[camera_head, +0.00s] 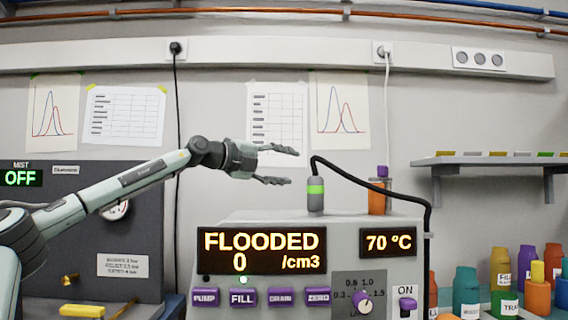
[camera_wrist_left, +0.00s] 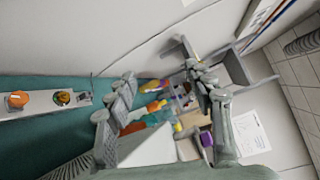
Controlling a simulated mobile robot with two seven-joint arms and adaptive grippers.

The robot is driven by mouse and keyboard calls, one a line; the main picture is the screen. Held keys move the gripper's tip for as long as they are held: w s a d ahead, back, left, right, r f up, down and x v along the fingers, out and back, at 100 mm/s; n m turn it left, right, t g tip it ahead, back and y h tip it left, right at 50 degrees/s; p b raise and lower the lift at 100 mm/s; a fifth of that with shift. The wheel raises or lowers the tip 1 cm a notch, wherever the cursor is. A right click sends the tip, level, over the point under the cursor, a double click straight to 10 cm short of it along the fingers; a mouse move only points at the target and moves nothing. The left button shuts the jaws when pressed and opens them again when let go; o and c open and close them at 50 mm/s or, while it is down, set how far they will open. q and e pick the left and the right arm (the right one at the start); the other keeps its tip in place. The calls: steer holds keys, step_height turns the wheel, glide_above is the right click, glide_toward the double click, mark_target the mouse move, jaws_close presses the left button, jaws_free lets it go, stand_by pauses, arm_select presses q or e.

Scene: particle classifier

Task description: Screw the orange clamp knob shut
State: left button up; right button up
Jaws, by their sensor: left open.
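My left gripper (camera_head: 292,166) reaches in from the left and is open and empty, its fingers pointing right. It hangs in the air above the grey machine (camera_head: 345,238), left of and above a grey probe with a green band (camera_head: 315,188). I cannot make out an orange clamp knob in the head view. In the left wrist view, a round orange piece (camera_wrist_left: 18,100) sits on a white strip at the far left, well away from the open fingers. I cannot tell whether it is the clamp knob. My right gripper is not in view.
The machine's display (camera_head: 262,250) reads FLOODED 0 /cm3. A black cable (camera_head: 372,186) arches from the probe to the right. An orange-brown bottle with a purple cap (camera_head: 377,195) stands behind the machine. Coloured bottles (camera_head: 466,292) crowd the right, below a shelf (camera_head: 500,160).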

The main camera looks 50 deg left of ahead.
arm_select(q)
steer(key=shift+s+r+t, duration=0.4)
steer(key=shift+r, duration=0.3)
